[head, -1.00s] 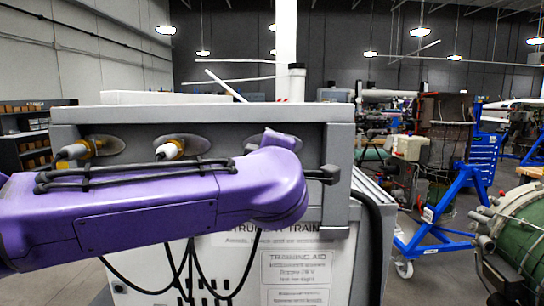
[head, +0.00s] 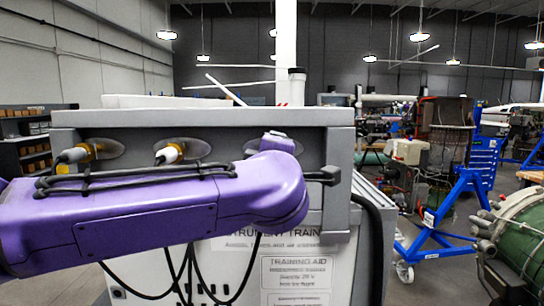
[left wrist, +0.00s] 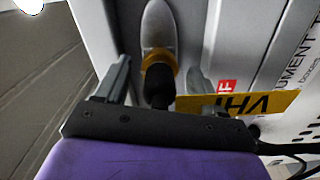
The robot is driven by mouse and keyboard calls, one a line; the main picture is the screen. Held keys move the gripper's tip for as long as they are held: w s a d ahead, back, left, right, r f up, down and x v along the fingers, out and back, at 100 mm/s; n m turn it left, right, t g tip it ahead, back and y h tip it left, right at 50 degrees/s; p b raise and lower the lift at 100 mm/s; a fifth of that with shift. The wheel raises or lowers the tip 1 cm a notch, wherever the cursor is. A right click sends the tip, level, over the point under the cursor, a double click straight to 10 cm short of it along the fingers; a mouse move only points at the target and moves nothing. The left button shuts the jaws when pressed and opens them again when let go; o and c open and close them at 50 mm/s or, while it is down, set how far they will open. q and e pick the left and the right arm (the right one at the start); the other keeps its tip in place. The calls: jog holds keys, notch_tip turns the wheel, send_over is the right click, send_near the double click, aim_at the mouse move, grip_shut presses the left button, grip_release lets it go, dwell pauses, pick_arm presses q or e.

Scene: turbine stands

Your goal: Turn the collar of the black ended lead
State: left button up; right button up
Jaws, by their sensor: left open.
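The black ended lead (head: 72,156) is plugged into the left socket of the grey panel (head: 235,116), with a yellow collar (head: 88,152) at the socket. In the left wrist view, its black end (left wrist: 158,82) and orange-yellow collar (left wrist: 157,61) show in front of a grey oval fitting. My left gripper (left wrist: 159,70) is open, one finger on each side of the lead, with gaps visible on both sides. In the head view my purple left arm crosses the panel and the left gripper cannot be made out. My right gripper is not in view.
A white-ended lead (head: 168,155) sits in the middle socket. A yellow label (left wrist: 240,103) is beside the right finger. Black cables (head: 185,270) hang down the trainer's front below my arm. A blue stand (head: 450,225) is farther off to the right.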

pick_arm(q)
jog(key=s+b, duration=0.4)
jog(key=s, duration=0.6)
jog(key=shift+s, duration=0.25)
